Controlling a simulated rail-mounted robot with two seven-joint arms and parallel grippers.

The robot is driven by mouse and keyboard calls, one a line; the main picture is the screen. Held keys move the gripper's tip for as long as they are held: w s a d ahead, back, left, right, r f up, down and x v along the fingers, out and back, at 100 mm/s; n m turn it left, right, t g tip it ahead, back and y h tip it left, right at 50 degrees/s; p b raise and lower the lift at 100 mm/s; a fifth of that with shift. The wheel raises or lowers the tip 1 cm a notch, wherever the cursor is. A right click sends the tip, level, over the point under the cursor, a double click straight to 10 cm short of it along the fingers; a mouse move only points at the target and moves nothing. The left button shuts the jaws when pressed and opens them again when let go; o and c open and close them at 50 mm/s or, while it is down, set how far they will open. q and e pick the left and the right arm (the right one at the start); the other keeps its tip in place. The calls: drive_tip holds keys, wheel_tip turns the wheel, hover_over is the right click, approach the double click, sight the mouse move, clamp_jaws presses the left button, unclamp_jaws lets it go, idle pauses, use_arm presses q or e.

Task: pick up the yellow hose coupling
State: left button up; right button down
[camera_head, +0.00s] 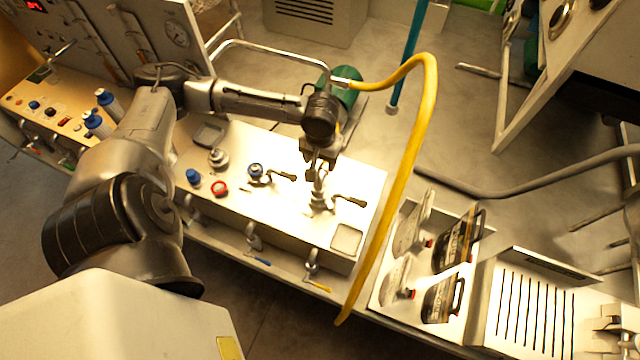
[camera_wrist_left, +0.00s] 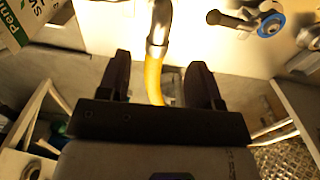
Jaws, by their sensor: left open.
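My left gripper (camera_head: 318,172) is open above the lit white panel (camera_head: 290,214), over a silver fitting (camera_head: 319,195). In the left wrist view, a silver fitting (camera_wrist_left: 158,28) with a curved yellow part (camera_wrist_left: 153,78) below it appears between the open fingers (camera_wrist_left: 158,78). This looks like the yellow hose coupling, but whether the fingers touch it is unclear. In the head view that yellow part is hidden. A long yellow hose (camera_head: 424,95) arcs from near the green cylinder (camera_head: 343,93) down past the panel's right end. My right gripper is not in view.
A blue-ringed valve (camera_head: 255,170), blue knob (camera_head: 193,176) and red knob (camera_head: 219,188) stand left of the gripper. A black-handled lever (camera_head: 350,201) is close on its right. Dark jugs (camera_head: 458,240) stand in a tray at right. Open floor lies behind the panel.

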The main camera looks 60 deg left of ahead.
sight(320, 178)
use_arm(q)
wheel_tip(320, 178, down, 12)
drive_tip(key=shift+s+f+p, duration=0.1)
drive_tip(key=shift+p, duration=0.25)
idle(0.4)
drive_tip(key=shift+c, duration=0.4)
drive_tip(key=c, duration=0.9)
